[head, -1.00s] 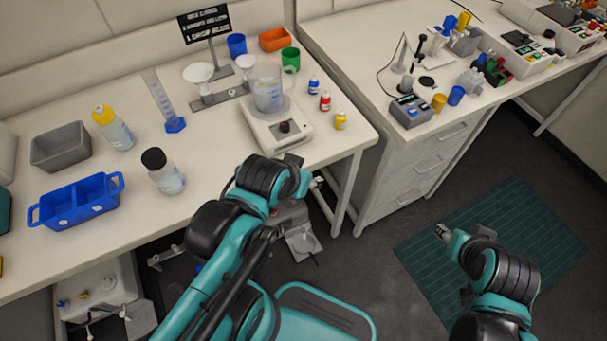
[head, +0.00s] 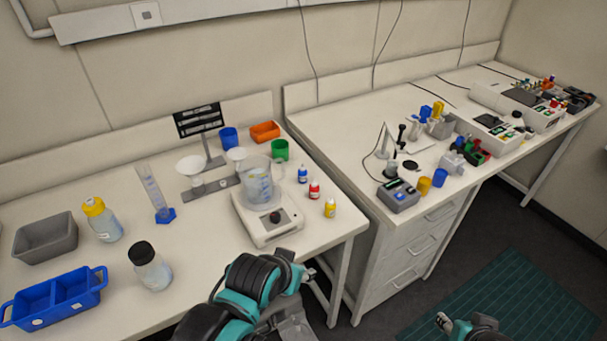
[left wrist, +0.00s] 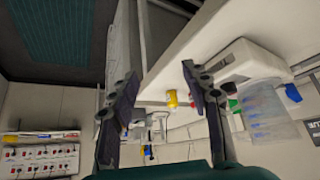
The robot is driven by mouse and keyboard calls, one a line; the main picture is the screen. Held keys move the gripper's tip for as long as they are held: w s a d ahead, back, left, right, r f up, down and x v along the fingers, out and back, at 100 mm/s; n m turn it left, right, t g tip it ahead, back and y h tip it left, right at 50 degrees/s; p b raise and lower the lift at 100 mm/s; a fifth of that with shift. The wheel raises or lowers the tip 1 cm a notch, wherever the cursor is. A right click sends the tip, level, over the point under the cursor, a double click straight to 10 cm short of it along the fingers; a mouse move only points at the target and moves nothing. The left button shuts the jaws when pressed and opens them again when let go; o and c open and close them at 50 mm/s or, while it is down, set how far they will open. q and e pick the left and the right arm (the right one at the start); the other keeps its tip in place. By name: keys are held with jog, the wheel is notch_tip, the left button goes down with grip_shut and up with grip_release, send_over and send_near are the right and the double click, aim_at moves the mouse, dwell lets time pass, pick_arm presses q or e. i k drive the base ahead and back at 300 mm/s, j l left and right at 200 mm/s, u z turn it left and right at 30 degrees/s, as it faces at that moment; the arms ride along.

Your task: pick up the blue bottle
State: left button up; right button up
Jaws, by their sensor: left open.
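The blue bottle (head: 302,174) is a small bottle with a white label, upright on the white bench at the right of the balance. It stands behind a red bottle (head: 314,190) and a yellow bottle (head: 330,208). My left gripper (head: 308,272) is in front of the bench edge, nearer than the bottles and apart from them. In the left wrist view its two fingers (left wrist: 160,105) are spread with nothing held between them. The yellow bottle (left wrist: 172,98) shows beyond the fingers. My right gripper (head: 443,322) is low at the bottom right, far from the bottles; its jaws are unclear.
The balance (head: 268,218) carries a clear beaker (head: 257,182) left of the bottles. A green cup (head: 280,150) and an orange tray (head: 265,131) stand behind. A gap separates this bench from the right bench (head: 330,120). Bench space right of the bottles is clear.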

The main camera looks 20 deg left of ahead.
aim_at(302, 172)
jog(key=i+l+u, duration=0.25)
jog(key=l, duration=0.35)
jog(key=l+u, duration=0.25)
jog(key=l, duration=0.3)
jog(key=i+j+u, duration=0.1)
jog(key=u, duration=0.3)
jog(key=i+u, duration=0.15)
jog(key=u, duration=0.3)
jog(key=i+u, duration=0.1)
jog(key=u, duration=0.3)
jog(key=i, duration=0.1)
